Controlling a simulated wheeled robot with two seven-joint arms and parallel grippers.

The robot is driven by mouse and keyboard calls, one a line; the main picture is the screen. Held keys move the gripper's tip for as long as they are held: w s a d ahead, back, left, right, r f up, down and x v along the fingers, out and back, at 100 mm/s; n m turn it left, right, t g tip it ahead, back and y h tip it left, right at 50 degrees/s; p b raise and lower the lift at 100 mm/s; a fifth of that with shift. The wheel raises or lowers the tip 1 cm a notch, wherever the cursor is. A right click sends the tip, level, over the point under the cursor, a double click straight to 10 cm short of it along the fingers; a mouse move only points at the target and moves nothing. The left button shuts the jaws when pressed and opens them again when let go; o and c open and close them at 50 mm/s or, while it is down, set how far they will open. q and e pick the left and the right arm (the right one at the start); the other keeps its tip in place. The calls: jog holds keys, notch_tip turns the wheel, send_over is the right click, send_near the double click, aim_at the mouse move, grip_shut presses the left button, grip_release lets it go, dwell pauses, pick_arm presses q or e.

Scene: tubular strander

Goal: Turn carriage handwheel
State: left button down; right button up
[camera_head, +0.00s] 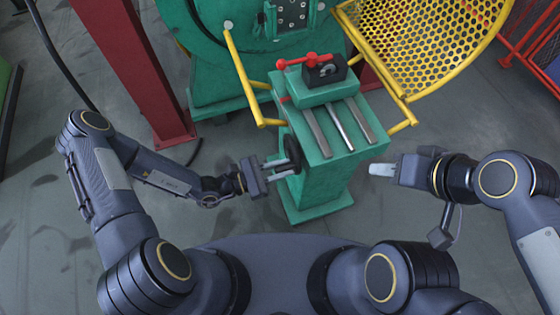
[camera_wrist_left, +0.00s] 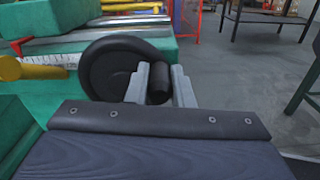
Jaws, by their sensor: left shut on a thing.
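The carriage handwheel (camera_head: 292,153) is a black disc on the left side of the green carriage stand (camera_head: 325,165). In the left wrist view the handwheel (camera_wrist_left: 115,67) faces me, with a black cylindrical handle (camera_wrist_left: 159,83) at its right side. My left gripper (camera_head: 283,169) is at the handwheel; in the left wrist view its two grey fingers (camera_wrist_left: 158,85) are on either side of the handle, shut on it. My right gripper (camera_head: 382,170) is apart from the stand, to its right; the gap between its fingers does not show clearly.
A black block with a red lever (camera_head: 305,62) sits on the carriage, behind its metal rails (camera_head: 340,124). A yellow bar frame (camera_head: 240,75) stands left of the carriage, and a yellow mesh guard (camera_head: 425,40) is at back right. A dark red post (camera_head: 135,70) rises at left.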

aim_at(295, 174)
pick_arm(q)
jog(key=f+m, duration=0.1)
jog(key=m, duration=0.2)
jog(key=shift+s+d+f+m+p, duration=0.1)
jog(key=shift+s+f+m+p, duration=0.25)
jog(key=shift+m, duration=0.05)
notch_tip(295, 174, down, 3)
jog(key=m+p, duration=0.1)
jog(key=m, duration=0.5)
jog(key=shift+w+p, duration=0.15)
jog(key=shift+p, duration=0.15)
jog(key=w+a+f+m, duration=0.1)
jog(key=w+f+m, duration=0.15)
jog(key=m, duration=0.65)
jog(key=w+a+f+m, duration=0.15)
jog(key=w+m, duration=0.25)
jog(key=m, duration=0.5)
jog(key=w+a+r+m+b, duration=0.1)
jog(key=w+r+m+b, duration=0.3)
jog(key=m+b, duration=0.9)
jog(key=r+b, duration=0.1)
jog(key=b, duration=0.3)
jog(key=shift+r+m, duration=0.3)
jog(key=shift+m, duration=0.1)
